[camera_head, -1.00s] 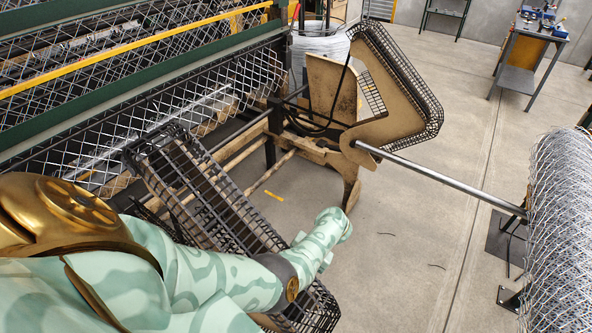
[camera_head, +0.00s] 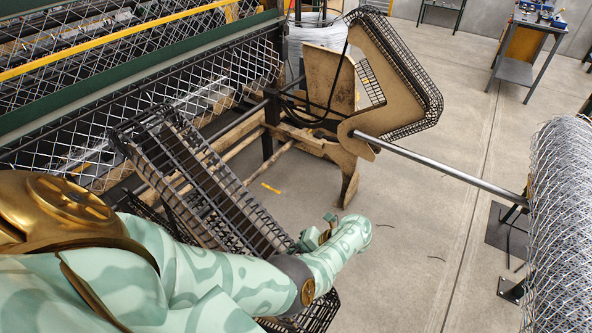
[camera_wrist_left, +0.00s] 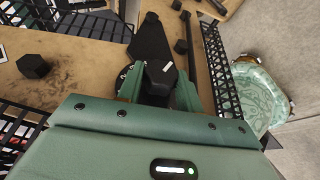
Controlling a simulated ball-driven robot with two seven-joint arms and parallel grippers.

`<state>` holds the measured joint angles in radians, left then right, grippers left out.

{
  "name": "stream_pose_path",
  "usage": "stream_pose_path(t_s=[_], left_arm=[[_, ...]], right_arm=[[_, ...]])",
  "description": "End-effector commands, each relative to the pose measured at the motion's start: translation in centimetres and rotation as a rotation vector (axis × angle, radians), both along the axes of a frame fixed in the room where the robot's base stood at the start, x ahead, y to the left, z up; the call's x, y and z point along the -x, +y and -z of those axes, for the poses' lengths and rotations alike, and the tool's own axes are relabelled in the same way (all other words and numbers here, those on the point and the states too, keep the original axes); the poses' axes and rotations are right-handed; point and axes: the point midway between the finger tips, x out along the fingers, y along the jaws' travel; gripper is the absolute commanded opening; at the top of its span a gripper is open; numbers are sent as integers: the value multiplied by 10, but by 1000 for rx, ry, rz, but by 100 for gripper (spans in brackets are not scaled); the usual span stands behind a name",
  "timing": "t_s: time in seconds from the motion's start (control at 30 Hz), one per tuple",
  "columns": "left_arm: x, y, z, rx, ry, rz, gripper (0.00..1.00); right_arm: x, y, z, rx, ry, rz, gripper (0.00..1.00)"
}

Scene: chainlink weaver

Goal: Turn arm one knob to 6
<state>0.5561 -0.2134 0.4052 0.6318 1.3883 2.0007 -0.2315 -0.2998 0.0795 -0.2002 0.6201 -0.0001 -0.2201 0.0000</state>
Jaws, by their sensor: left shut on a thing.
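In the left wrist view, my left gripper (camera_wrist_left: 159,91) is shut on a dark knob (camera_wrist_left: 157,72), with one green finger on each side of it. The knob is on a black plate (camera_wrist_left: 152,42) fixed to a worn tan panel. Small white figures (camera_wrist_left: 124,73) show beside the left finger; most of the dial is hidden by the gripper, so I cannot read the knob's setting. In the head view, my pale green patterned arm reaches over the black mesh guard (camera_head: 205,190); I cannot make out the fingertips there. My right gripper is not in view.
Black blocks (camera_wrist_left: 33,66) stick out of the tan panel near the gripper. A second guarded tan arm (camera_head: 395,75) has a steel bar (camera_head: 440,167) running to a wire mesh roll (camera_head: 562,225). The concrete floor between them is mostly clear.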

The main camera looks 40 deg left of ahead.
Motion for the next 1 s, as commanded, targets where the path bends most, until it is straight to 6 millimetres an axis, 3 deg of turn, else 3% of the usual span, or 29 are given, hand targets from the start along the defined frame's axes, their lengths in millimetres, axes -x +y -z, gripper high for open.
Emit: stream_pose_path(t_s=[0.2,0.23,0.3,0.67,1.0], left_arm=[[-1,0,-1,0,-1,1,13],[-1,0,-1,0,-1,1,44],[-1,0,-1,0,-1,1,58],[-4,-4,-5,1,-2,1,58],[-39,-52,-60,4,-5,2,58]], right_arm=[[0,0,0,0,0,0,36],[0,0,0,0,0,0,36],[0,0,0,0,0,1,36],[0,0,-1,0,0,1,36],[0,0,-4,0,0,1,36]])
